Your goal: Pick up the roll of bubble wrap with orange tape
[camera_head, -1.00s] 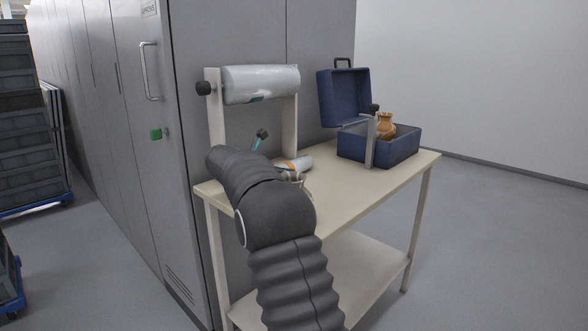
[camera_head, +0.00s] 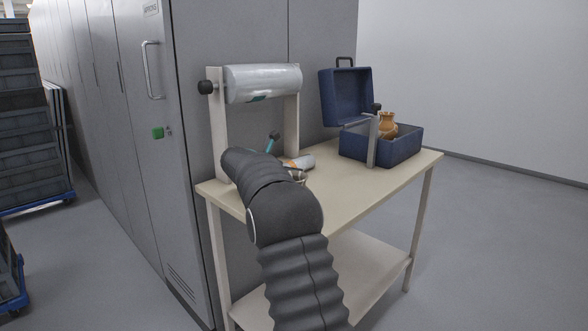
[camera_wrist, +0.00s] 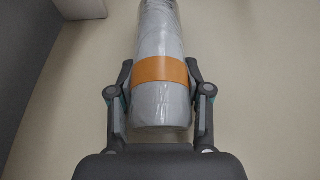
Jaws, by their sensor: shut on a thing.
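The roll of bubble wrap (camera_wrist: 159,110) is a pale grey, shiny cylinder with a band of orange tape (camera_wrist: 161,72) around it. In the wrist view it runs up the middle of the picture, its near end toward me. My gripper (camera_wrist: 160,78) has one finger on each side of the roll, shut on it near the orange tape. In the head view the roll (camera_head: 304,162) shows only in part on or just above the table (camera_head: 385,178); my arm hides the rest and most of the gripper. I cannot tell whether it touches the tabletop.
A larger wrap roll (camera_head: 262,83) hangs on a stand at the table's back left. An open blue case (camera_head: 390,150) with an orange-brown jar (camera_head: 388,124) stands at the right, a grey upright piece (camera_head: 372,142) before it. Grey cabinets (camera_head: 240,40) stand behind. The front right tabletop is clear.

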